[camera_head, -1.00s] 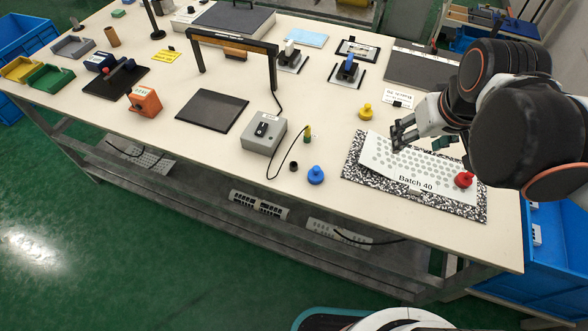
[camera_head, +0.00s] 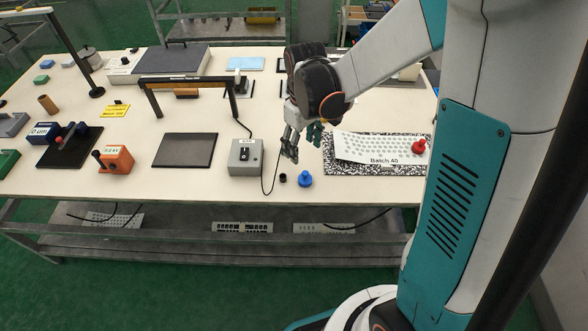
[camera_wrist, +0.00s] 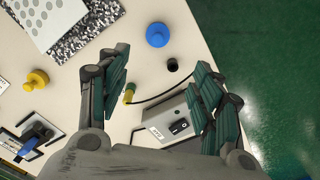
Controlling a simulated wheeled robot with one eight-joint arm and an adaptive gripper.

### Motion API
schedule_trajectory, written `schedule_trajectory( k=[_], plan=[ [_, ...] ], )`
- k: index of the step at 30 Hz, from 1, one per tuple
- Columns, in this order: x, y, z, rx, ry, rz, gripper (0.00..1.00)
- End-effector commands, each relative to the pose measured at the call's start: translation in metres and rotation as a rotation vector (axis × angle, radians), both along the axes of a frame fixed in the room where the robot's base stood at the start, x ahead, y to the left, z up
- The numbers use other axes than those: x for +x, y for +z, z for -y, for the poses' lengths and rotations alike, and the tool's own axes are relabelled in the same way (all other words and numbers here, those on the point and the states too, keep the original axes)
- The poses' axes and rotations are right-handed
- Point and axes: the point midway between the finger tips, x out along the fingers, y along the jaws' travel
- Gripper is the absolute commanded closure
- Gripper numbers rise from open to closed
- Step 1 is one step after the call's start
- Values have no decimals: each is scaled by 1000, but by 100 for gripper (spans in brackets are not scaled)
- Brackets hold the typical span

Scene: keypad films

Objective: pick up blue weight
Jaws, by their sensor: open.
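The blue weight (camera_head: 305,179) stands upright on the table near its front edge, left of the speckled mat. In the wrist view the blue weight (camera_wrist: 157,35) lies beyond the fingertips, roughly centred between them. My gripper (camera_head: 302,143) is open and empty, above the table and behind the blue weight in the head view. The wrist view also shows both fingers of my gripper (camera_wrist: 160,72) spread apart, with nothing between them touching.
A small black cap (camera_head: 283,178) stands just left of the blue weight. A grey switch box (camera_head: 245,157) with a cable is further left. The perforated sheet (camera_head: 375,147) and red weight (camera_head: 418,147) are right. A yellow weight (camera_wrist: 36,80) shows in the wrist view.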

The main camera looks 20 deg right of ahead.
Motion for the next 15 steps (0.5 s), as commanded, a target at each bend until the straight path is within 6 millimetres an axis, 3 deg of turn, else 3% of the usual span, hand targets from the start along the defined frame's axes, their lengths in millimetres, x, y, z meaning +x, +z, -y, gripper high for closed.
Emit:
schedule_trajectory(
  k=[9, 15],
  plan=[
    [0, -59, 1, 0, 0, 0, 40],
    [0, -80, 1, 0, 0, 1, 40]
  ],
)
